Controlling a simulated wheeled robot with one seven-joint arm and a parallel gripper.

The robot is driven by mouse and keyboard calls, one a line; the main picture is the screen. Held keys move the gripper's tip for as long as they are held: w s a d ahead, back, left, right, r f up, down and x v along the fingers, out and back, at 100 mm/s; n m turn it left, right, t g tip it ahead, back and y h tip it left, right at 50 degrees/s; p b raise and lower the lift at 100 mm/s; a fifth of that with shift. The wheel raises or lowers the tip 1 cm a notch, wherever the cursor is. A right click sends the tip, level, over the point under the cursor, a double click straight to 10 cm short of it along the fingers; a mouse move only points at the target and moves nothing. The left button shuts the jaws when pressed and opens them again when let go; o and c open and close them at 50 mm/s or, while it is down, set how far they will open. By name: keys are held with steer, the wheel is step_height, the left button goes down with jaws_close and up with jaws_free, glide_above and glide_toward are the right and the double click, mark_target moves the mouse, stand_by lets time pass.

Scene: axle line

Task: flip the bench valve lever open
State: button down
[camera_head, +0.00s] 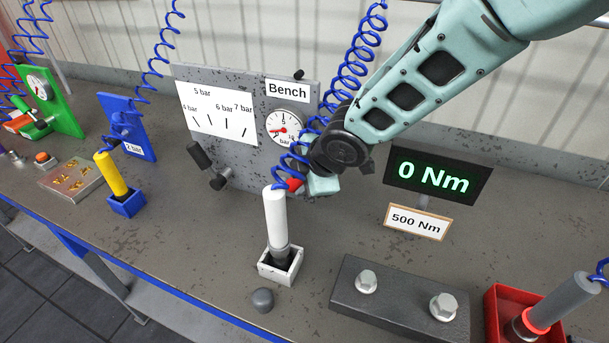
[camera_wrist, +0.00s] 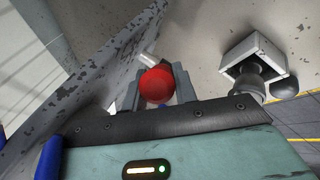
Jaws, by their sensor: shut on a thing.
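The grey bench panel (camera_head: 240,150) carries the "Bench" label and a round gauge (camera_head: 287,127) with a red needle. My gripper (camera_head: 308,184) is low in front of the panel's right side. A red rounded knob (camera_head: 293,184), apparently the end of the bench valve lever, shows beside it. In the wrist view the red knob (camera_wrist: 157,85) sits between the two grey fingers of my gripper (camera_wrist: 158,82), which are shut on it. A short pale stem shows behind the knob. The rest of the lever and the valve body are hidden by my gripper and the blue hose.
A white-handled tool (camera_head: 276,220) stands in a white holder just in front, with a blue coiled hose (camera_head: 355,65) rising near my arm. A black-handled lever (camera_head: 202,157) is on the panel's left. The "0 Nm" display (camera_head: 437,176) and a bolt block (camera_head: 400,300) are at right.

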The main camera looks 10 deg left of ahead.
stand_by(0.3)
steer(key=c, duration=1.1)
jaws_free()
steer(key=v, duration=1.7)
steer(key=shift+s+r+p, duration=0.15)
steer(key=shift+r+p, duration=0.05)
steer(key=shift+p, duration=0.2)
steer(key=shift+c, duration=0.3)
